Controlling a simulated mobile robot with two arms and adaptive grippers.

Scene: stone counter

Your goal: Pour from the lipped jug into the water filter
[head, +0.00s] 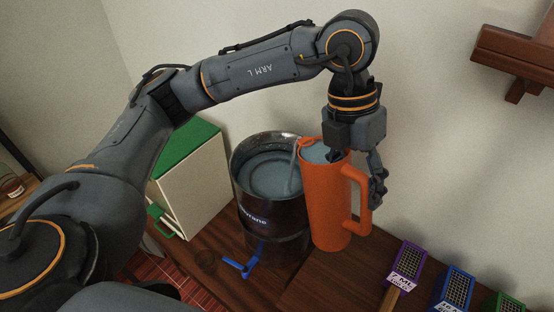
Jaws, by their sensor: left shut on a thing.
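The orange lipped jug (328,205) stands close beside the water filter, its handle to the right. Bluish liquid shows at its open top, and a pale bluish strand at its left lip reaches over the filter's rim. The jug looks nearly upright, tilted slightly left. The water filter (270,212) is a dark, glossy cylinder, open at the top, with bluish liquid inside and a blue tap low in front. My left gripper (358,168) comes down from above and is shut on the jug at its upper handle side. I cannot tell whether the jug's base touches the counter. My right gripper is out of view.
A cream box with a green top (187,170) stands left of the filter. Purple (407,262), blue (453,288) and green labelled blocks line the lower right. A wooden shelf (515,55) juts from the wall.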

